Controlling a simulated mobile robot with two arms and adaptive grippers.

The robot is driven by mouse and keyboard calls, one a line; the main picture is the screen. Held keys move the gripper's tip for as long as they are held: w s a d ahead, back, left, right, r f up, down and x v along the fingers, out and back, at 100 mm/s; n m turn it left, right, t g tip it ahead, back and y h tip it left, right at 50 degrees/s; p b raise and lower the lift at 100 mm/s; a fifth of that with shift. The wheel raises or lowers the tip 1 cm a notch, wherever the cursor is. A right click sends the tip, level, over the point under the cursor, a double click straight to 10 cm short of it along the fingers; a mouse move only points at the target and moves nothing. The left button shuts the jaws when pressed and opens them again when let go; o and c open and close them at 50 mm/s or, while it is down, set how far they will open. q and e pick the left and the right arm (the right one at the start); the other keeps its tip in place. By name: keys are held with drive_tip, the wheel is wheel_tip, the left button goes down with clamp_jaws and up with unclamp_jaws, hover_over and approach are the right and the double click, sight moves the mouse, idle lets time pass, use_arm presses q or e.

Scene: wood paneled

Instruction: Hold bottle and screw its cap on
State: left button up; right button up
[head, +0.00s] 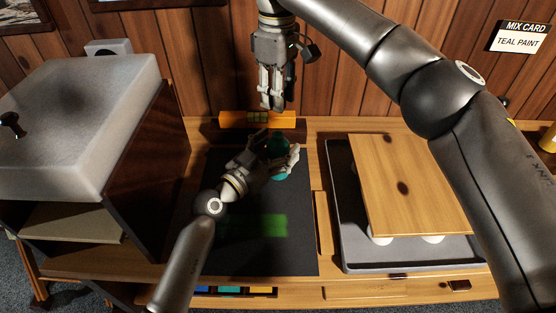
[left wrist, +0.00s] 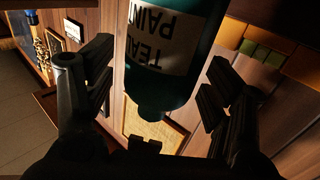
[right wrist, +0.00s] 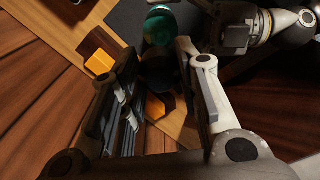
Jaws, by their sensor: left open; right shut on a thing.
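A teal bottle (head: 278,144) stands on the dark mat. In the left wrist view the bottle (left wrist: 195,60) shows a "TEAL PAINT" label, upside down in the picture, and a narrow neck with no cap seen on it. My left gripper (head: 287,161) is open, with its fingers on either side of the bottle. My right gripper (head: 270,102) is above and behind the bottle, pointing down. In the right wrist view it is shut on a dark, roundish thing, apparently the cap (right wrist: 156,70), partly hidden by the fingers. The bottle lies beyond it, apart.
An orange block with green squares (head: 257,119) lies behind the mat (head: 300,247). A grey tray (head: 348,250) with a wooden board (head: 415,190) fills the right. A cabinet with a pale top (head: 80,125) stands at left.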

use_arm(q)
drive_tip(key=c, duration=1.6)
drive_tip(key=shift+o, duration=0.2)
use_arm(e)
hover_over(278, 134)
drive_tip(key=shift+f, duration=2.45)
drive_tip(key=shift+f, duration=0.9)
drive_tip(key=shift+f, duration=0.6)
